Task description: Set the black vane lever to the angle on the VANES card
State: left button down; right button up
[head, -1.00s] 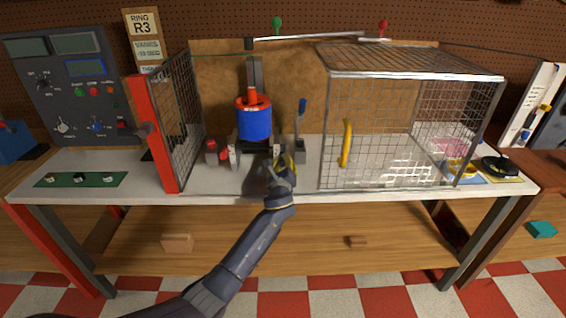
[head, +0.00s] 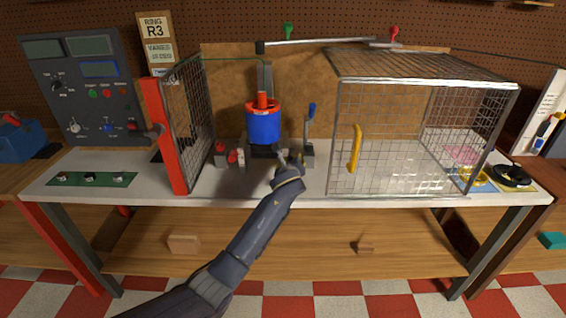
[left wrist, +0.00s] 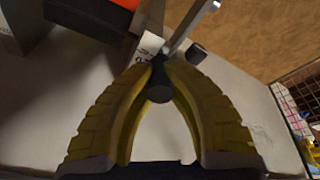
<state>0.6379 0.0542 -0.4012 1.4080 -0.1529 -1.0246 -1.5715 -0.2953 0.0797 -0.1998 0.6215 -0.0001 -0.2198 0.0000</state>
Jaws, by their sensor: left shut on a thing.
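The black vane lever (left wrist: 160,84) shows in the left wrist view as a dark, round-ended grip between my yellow fingers. My left gripper (left wrist: 160,66) is shut on it near the fingertips. In the head view my left gripper (head: 285,159) is low in front of the blue and red rotor duct (head: 264,125) and hides most of the lever. A small white scale with dark marks (left wrist: 147,50) lies just behind the fingertips. The card (head: 157,46) at the back left reads RING R3, with a VANES line below whose figure is too small to read surely. My right gripper is not in view.
A blue-handled lever (head: 311,117) stands close right of my gripper. A mesh cage (head: 420,130) with a yellow handle (head: 355,148) is farther right. A red-framed mesh panel (head: 168,135) stands left. Small red items (head: 226,155) sit left of the rotor.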

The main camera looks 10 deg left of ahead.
pick_arm(q)
jog(key=c, duration=1.2)
grip_release()
jog(key=shift+o, duration=0.2)
jog(key=shift+s, duration=0.1)
jog(key=v, duration=1.2)
